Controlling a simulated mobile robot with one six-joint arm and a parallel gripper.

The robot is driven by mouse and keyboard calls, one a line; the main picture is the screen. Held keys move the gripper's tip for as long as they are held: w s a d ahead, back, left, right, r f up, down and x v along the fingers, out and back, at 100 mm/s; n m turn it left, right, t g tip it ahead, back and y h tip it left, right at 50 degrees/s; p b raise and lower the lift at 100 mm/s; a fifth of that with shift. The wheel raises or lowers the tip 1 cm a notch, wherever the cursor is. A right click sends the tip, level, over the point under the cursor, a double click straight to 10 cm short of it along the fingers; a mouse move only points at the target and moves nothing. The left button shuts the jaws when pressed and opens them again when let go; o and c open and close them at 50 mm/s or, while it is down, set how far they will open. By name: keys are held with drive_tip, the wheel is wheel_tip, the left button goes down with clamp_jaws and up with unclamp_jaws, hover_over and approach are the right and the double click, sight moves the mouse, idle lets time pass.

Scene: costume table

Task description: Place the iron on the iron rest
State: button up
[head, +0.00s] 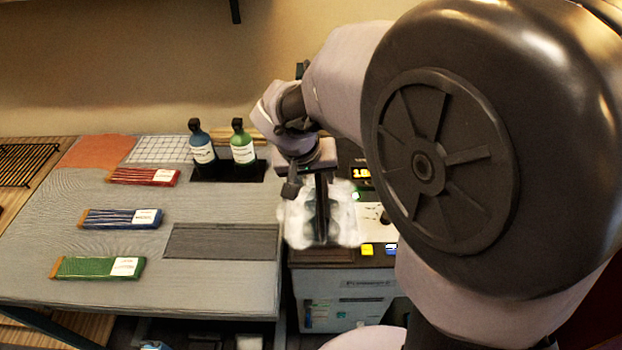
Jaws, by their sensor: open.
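My gripper (305,186) points down over the unit at the right end of the table, its fingers apart. Directly below and partly behind it is a dark upright shape that looks like the iron (320,225), set against a white, fluffy-edged patch (345,224). My gripper and arm hide part of it, and I cannot tell whether the fingers touch it. A flat dark grey ribbed rectangle (222,241), which may be the iron rest, lies bare on the grey table mat to the left.
Green (98,267), blue (120,218) and red (143,177) packs lie at left on the grey table (200,290). Blue (202,150) and green (242,150) bottles stand in a dark holder at the back. My arm hides the right side.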

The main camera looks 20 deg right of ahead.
drive_tip(key=s+a+r+t+y, duration=0.1)
drive_tip(key=s+a+r+y, duration=0.1)
drive_tip(key=s+a, duration=0.3)
drive_tip(key=s+a+r+t+y+b, duration=0.1)
drive_tip(key=s+a+r+y, duration=0.2)
drive_tip(key=s, duration=1.1)
drive_tip(key=shift+a+r, duration=0.9)
drive_tip(key=shift+a, duration=0.05)
